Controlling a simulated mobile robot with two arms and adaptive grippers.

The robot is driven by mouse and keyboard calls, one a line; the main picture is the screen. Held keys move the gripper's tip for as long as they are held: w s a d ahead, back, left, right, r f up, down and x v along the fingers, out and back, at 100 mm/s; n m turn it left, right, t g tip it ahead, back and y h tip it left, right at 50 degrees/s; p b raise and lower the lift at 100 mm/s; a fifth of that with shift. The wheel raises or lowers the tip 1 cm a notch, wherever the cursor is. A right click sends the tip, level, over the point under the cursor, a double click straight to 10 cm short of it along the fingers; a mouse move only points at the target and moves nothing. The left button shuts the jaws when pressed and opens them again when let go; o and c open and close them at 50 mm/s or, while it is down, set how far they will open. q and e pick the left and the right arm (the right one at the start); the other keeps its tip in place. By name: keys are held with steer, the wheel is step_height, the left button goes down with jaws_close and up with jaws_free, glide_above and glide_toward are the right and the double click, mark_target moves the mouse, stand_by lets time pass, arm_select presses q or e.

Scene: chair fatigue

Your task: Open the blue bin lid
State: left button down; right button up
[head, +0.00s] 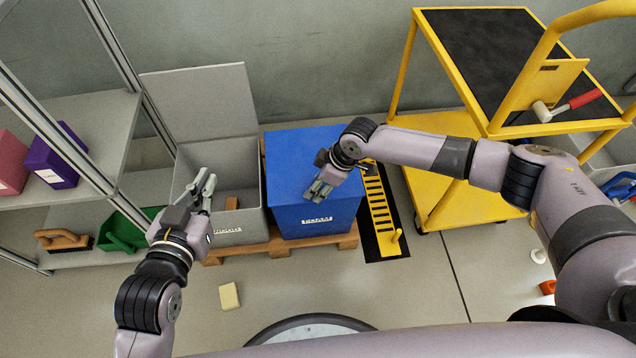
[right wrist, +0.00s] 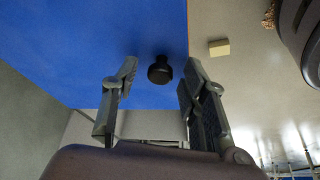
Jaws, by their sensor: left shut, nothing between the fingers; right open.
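The blue bin (head: 310,215) stands on a wooden pallet, and its flat blue lid (head: 300,155) is down over the top. In the right wrist view the blue lid (right wrist: 110,35) fills the upper left, with a round black knob (right wrist: 160,70) on it. My right gripper (head: 319,190) is open over the lid's front right part. In the right wrist view its fingers (right wrist: 160,92) are spread on either side of the knob's line, with no visible contact. My left gripper (head: 207,184) is shut and empty, in front of the open grey bin.
The grey bin (head: 185,205) stands left of the blue bin, its lid (head: 203,100) raised against the wall. A yellow cart (head: 440,195) stands to the right, a shelf (head: 90,125) to the left. A pale yellow block (head: 229,296) lies on the floor.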

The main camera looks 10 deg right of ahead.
steer(key=shift+c, duration=0.3)
jaws_close()
stand_by(0.5)
